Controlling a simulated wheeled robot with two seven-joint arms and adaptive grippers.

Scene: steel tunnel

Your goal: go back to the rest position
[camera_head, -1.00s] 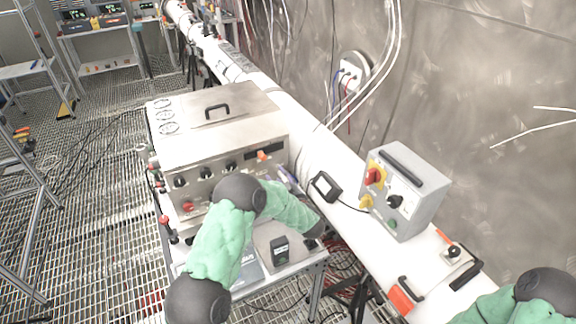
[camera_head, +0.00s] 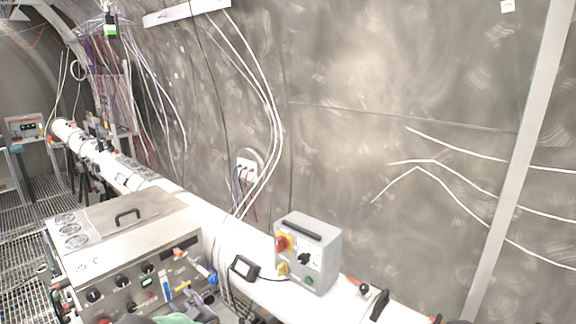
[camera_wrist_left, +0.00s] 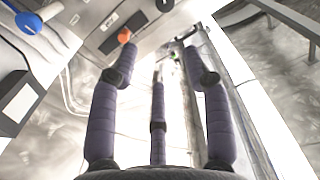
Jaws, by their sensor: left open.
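My left gripper (camera_head: 198,302) shows at the bottom edge of the head view, in front of the steel instrument box (camera_head: 120,222). Only its purple-grey fingers and a bit of green sleeve are in view there. In the left wrist view its fingers (camera_wrist_left: 158,62) are spread apart with nothing between them. An orange knob (camera_wrist_left: 124,35) and a blue knob (camera_wrist_left: 27,22) on a panel show beyond them. My right gripper is out of view.
A grey control box (camera_head: 318,248) with a red and yellow switch sits on the long white pipe (camera_head: 225,235). A small black meter (camera_head: 244,268) stands beside it. Cables hang from a wall socket (camera_head: 246,168).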

